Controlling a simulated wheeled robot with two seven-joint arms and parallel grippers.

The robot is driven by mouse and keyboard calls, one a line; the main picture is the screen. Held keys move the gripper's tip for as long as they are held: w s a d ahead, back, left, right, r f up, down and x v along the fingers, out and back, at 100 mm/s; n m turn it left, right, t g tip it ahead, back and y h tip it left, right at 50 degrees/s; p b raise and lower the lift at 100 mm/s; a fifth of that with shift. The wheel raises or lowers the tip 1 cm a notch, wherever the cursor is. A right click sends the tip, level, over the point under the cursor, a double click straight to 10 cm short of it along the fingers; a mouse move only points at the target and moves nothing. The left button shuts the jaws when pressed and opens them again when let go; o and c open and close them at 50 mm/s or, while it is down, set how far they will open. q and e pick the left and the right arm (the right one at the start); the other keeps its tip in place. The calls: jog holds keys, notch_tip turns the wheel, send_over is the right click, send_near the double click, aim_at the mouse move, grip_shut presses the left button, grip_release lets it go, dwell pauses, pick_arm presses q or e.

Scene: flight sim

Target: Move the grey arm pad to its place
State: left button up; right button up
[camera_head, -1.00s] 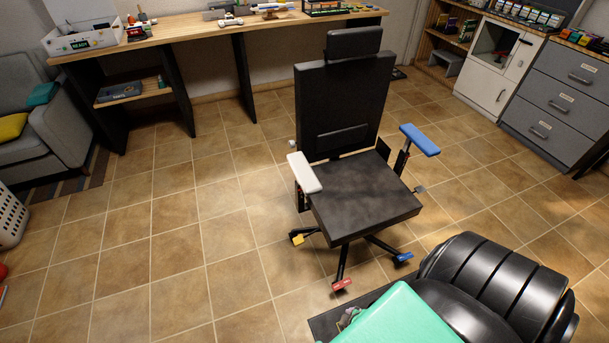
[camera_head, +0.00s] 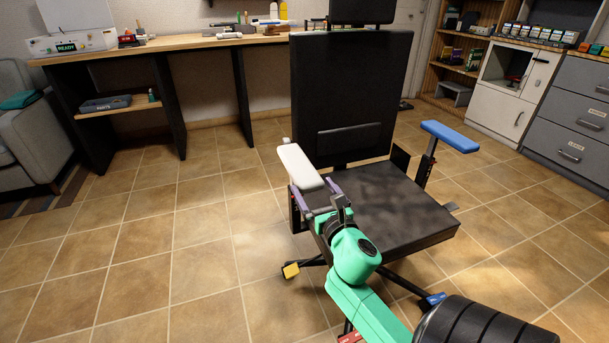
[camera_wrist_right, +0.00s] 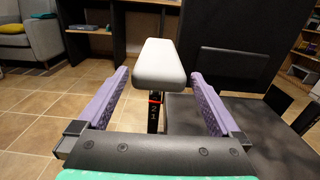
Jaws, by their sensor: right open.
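The grey arm pad (camera_head: 298,167), pale grey, sits on top of a post at the left side of the black office chair (camera_head: 388,205). My right gripper (camera_head: 318,190) is at the near end of the pad, open. In the right wrist view the pad (camera_wrist_right: 163,62) stands between the two purple fingers, with a gap on each side. Its post (camera_wrist_right: 154,113) shows a red mark and the numbers 2 and 1. A blue arm pad (camera_head: 450,136) sits on the chair's right-hand post. My left gripper is out of view.
The chair's feet carry coloured tips, one yellow (camera_head: 291,270). A long wooden desk (camera_head: 180,44) stands along the back wall, a grey sofa (camera_head: 35,140) at the left, and grey drawers (camera_head: 582,110) at the right. The tiled floor left of the chair is clear.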

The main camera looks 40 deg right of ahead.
aim_at(304, 171)
jog(key=x, duration=0.7)
jog(key=shift+w, duration=0.1)
grip_shut()
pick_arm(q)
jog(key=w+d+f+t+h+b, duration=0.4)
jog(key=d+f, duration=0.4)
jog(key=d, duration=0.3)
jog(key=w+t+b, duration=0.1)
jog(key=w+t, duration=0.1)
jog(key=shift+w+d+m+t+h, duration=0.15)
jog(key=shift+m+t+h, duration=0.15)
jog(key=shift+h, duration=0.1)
pick_arm(e)
notch_tip(304, 171, down, 7)
